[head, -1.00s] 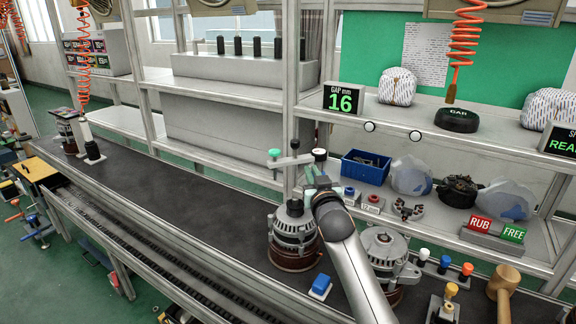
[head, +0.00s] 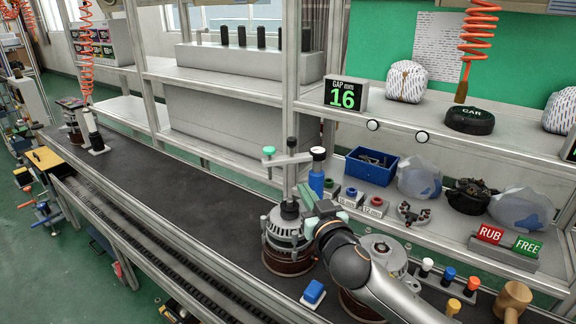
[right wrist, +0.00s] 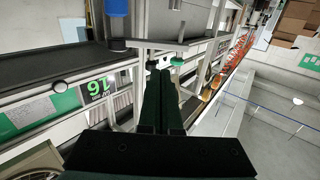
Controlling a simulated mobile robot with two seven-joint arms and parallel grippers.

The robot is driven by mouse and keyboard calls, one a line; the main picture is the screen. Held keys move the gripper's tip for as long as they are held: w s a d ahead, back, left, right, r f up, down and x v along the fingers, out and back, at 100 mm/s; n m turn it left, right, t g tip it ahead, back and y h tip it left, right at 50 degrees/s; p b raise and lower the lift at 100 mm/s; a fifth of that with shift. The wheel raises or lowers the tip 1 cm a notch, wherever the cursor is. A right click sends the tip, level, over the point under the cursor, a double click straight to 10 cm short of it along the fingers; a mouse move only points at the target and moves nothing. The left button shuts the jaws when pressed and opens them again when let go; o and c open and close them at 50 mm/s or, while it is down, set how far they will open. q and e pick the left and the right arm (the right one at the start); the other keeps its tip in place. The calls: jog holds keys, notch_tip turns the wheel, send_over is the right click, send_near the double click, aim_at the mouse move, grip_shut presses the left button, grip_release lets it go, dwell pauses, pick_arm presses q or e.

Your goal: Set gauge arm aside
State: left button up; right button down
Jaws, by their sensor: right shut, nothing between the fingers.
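The gauge arm (head: 288,161) is a grey horizontal bar with a green knob at its left end. It sits across an upright post above an alternator (head: 285,240) on the dark bench. In the right wrist view the bar (right wrist: 160,46) lies just beyond the fingertips, with its green knob (right wrist: 176,61) beside them. My right gripper (head: 306,192) is shut and empty, just below the bar and right of the post. Its dark green fingers (right wrist: 158,70) lie together in the right wrist view. I cannot tell whether they touch the bar. My left gripper is out of view.
A blue cylinder (head: 316,180) stands just right of the bar. A second alternator (head: 383,252) is partly behind my right arm. A blue block (head: 314,292) lies at the bench front. A blue bin (head: 371,166) is on the shelf. The dark bench at left (head: 180,190) is mostly clear.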

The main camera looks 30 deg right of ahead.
aim_at(281, 164)
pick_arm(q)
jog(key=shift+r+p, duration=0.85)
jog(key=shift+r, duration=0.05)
pick_arm(e)
jog(key=x, duration=1.2)
